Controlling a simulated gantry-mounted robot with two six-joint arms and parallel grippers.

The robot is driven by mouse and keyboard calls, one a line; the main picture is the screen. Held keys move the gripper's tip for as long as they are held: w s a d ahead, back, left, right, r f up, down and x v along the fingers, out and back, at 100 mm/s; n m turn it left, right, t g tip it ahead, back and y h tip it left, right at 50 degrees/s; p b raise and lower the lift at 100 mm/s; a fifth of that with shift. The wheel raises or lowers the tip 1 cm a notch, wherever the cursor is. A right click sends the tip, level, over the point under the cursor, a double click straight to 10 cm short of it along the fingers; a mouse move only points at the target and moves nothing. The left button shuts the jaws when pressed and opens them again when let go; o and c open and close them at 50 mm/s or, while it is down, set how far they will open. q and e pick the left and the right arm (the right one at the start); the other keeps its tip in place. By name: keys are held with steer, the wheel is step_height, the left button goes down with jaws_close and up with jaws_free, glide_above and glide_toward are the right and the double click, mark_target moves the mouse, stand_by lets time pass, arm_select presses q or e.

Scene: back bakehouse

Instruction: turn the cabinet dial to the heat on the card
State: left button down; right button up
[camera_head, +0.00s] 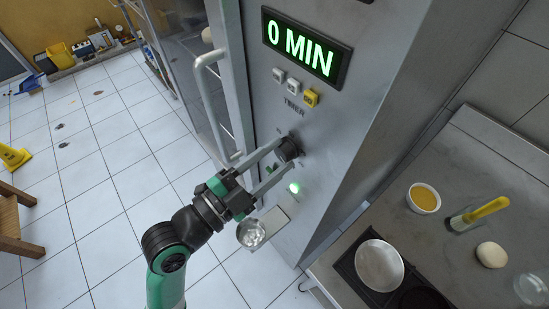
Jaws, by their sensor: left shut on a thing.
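The cabinet (340,110) is a tall grey metal unit with a glass door at its left. Its dial (289,148) is a dark round knob on the front, below the timer buttons. My left gripper (281,158) reaches in from the lower left, its two fingers shut on the dial. The marks around the dial are too small to read. A green display (305,48) reads "0 MIN". I cannot make out the heat card. My right gripper is not in view.
A small metal bowl (251,234) is near my left wrist. A steel counter (455,180) at right holds a cup (424,198), a brush (480,213) and dough (491,254).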

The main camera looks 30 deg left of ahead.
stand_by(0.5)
arm_select(q)
steer(key=shift+c, duration=1.5)
jaws_free()
steer(key=r+p+v, duration=0.1)
steer(key=p+v, duration=0.3)
steer(key=v, duration=0.7)
steer(key=shift+s+f, duration=0.3)
steer(key=shift+f, duration=0.2)
